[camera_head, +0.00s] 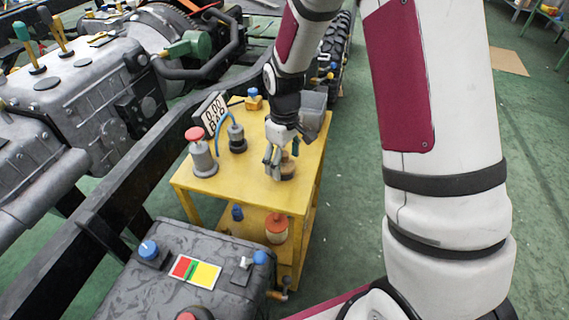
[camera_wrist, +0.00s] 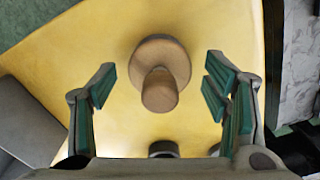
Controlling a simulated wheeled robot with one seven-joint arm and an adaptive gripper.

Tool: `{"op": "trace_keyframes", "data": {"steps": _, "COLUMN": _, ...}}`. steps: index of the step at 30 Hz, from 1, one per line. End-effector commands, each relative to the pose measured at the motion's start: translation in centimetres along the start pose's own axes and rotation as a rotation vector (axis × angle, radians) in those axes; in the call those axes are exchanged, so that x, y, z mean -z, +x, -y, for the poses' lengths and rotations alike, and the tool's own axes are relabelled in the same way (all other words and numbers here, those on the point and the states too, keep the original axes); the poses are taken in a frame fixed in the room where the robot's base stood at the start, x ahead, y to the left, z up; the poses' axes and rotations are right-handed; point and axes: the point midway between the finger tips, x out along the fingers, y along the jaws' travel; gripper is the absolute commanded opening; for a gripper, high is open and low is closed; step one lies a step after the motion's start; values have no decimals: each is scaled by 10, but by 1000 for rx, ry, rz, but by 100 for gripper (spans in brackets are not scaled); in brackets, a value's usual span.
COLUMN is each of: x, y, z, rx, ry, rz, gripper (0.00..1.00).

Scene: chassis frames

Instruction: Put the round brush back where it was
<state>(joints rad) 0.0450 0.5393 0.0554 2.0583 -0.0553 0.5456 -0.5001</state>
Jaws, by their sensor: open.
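The round brush (camera_head: 287,172) is a tan round piece with an upright handle. It stands on the top of the yellow table (camera_head: 240,192), near its right edge. In the wrist view the brush (camera_wrist: 160,72) shows from above, between the two finger pairs but touching neither. My gripper (camera_head: 273,167) points down at the brush and partly hides it in the head view. Its green-padded fingers are spread wide and empty, one side left and the other right of the brush in the wrist view.
A grey can with a red knob (camera_head: 202,155), a blue-hosed piece (camera_head: 237,138), a display panel (camera_head: 213,112), a yellow block with a blue knob (camera_head: 254,100) and a grey bin (camera_head: 312,108) share the tabletop. A red-topped jar (camera_head: 276,228) is on the lower shelf.

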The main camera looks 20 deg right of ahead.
Motion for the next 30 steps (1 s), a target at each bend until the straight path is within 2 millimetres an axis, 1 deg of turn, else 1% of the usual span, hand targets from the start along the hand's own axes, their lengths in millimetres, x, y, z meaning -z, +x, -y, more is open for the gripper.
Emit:
{"op": "trace_keyframes", "data": {"steps": 1, "x": 0, "y": -12, "z": 0, "rx": -3, "ry": 0, "rz": -4, "gripper": 69}}
{"op": "trace_keyframes", "data": {"steps": 6, "x": 0, "y": -49, "z": 0, "rx": -3, "ry": 1, "rz": -4, "gripper": 69}}
{"op": "trace_keyframes", "data": {"steps": 12, "x": 0, "y": -83, "z": -1, "rx": -2, "ry": 1, "rz": -3, "gripper": 69}}
{"op": "trace_keyframes", "data": {"steps": 18, "x": 0, "y": -99, "z": 0, "rx": -1, "ry": 0, "rz": -1, "gripper": 69}}
{"op": "trace_keyframes", "data": {"steps": 23, "x": -1, "y": -102, "z": 0, "rx": 0, "ry": 1, "rz": -1, "gripper": 69}}
{"op": "trace_keyframes", "data": {"steps": 25, "x": -3, "y": -106, "z": 2, "rx": -3, "ry": 7, "rz": -2, "gripper": 69}}
{"op": "trace_keyframes", "data": {"steps": 26, "x": -5, "y": -110, "z": 3, "rx": -5, "ry": 13, "rz": -3, "gripper": 69}}
{"op": "trace_keyframes", "data": {"steps": 28, "x": -14, "y": -125, "z": 7, "rx": -13, "ry": 32, "rz": -9, "gripper": 69}}
{"op": "trace_keyframes", "data": {"steps": 29, "x": -19, "y": -133, "z": 10, "rx": -16, "ry": 44, "rz": -11, "gripper": 69}}
{"op": "trace_keyframes", "data": {"steps": 30, "x": -27, "y": -146, "z": 15, "rx": -22, "ry": 63, "rz": -15, "gripper": 69}}
